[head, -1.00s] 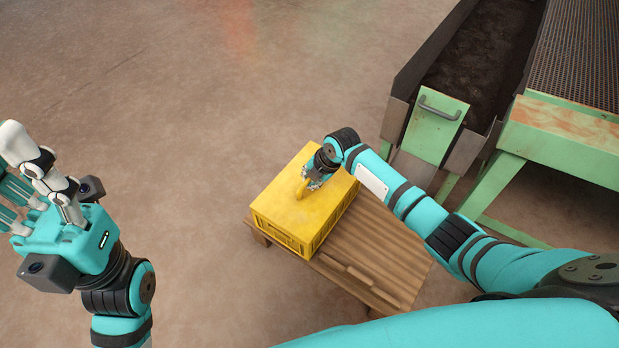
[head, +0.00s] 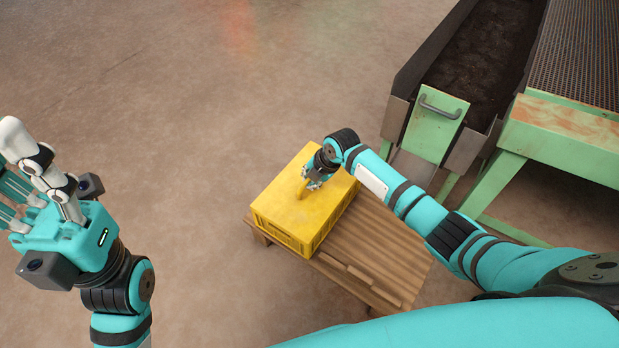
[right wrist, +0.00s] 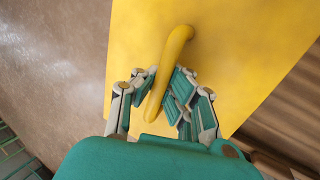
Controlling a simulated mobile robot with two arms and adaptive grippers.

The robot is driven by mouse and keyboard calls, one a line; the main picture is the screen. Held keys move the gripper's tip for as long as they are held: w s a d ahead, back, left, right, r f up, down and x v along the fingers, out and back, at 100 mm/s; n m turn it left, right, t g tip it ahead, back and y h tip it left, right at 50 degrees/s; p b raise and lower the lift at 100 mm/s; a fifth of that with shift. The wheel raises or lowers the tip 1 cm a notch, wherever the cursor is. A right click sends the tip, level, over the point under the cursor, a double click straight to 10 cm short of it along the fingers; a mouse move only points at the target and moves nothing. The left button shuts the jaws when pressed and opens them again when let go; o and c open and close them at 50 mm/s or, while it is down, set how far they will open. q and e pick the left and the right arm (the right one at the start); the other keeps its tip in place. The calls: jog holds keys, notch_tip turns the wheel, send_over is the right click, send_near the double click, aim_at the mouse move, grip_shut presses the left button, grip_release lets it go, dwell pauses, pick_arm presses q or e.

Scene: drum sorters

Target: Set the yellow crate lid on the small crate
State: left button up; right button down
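The yellow crate lid (head: 321,187) lies flat on top of the small yellow crate (head: 282,236), and its edges look lined up with the crate's walls. The crate stands upright on a wooden pallet. My right gripper (head: 308,185) is over the lid's middle. In the right wrist view its fingers (right wrist: 165,88) lie close on both sides of the lid's curved yellow handle (right wrist: 178,45) and appear shut on it. My left gripper (head: 14,190) is at the far left, open and empty, well away from the crate.
The wooden pallet (head: 385,250) has bare slats to the right of the crate. A green machine (head: 560,135) with a mesh top and a dark trough (head: 480,55) stand at the upper right. The floor on the left is clear.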

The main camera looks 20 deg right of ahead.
jog(key=c, duration=2)
grip_release()
jog(key=o, duration=0.6)
jog(key=shift+s, duration=0.1)
